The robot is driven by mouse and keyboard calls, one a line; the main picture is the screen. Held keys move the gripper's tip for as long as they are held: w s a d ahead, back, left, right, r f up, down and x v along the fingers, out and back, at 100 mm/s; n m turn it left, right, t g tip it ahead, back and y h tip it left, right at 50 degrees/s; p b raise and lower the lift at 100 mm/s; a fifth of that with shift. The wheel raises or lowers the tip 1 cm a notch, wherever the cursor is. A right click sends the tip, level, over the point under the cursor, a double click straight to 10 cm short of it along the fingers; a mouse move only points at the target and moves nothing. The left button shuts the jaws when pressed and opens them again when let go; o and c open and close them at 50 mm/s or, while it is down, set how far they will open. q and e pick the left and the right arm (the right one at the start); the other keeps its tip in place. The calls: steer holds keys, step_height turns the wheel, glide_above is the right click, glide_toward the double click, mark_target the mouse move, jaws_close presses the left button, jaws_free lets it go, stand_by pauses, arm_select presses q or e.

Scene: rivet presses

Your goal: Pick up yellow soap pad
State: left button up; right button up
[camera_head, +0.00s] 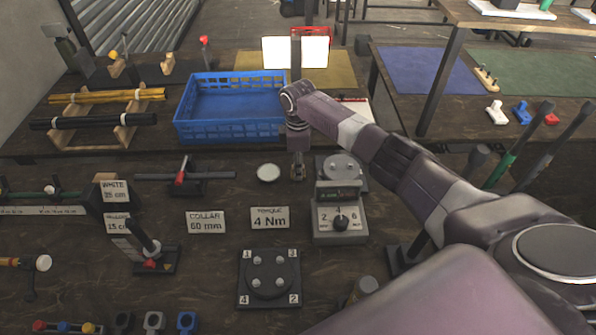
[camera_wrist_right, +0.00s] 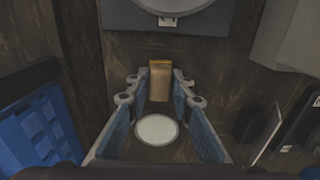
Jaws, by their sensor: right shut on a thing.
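The soap pad (camera_wrist_right: 160,82) shows in the right wrist view as a small yellow-brown block between my right fingertips. My right gripper (camera_wrist_right: 160,88) is shut on it, with blue-padded fingers on both sides. In the head view my right gripper (camera_head: 297,174) points down over the dark table, just right of a white disc (camera_head: 268,172). The pad is too small and dark there to make out clearly. I cannot tell whether it touches the table. My left gripper is not in view.
A blue crate (camera_head: 230,128) stands behind and left of the gripper. A round metal plate on a base (camera_head: 341,168) and a torque dial box (camera_head: 340,220) stand close on the right. Label cards (camera_head: 269,218) and a numbered fixture (camera_head: 269,278) lie in front.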

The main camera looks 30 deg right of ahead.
step_height(320, 180, up, 20)
steer(key=b, duration=0.2)
steer(key=shift+b, duration=0.4)
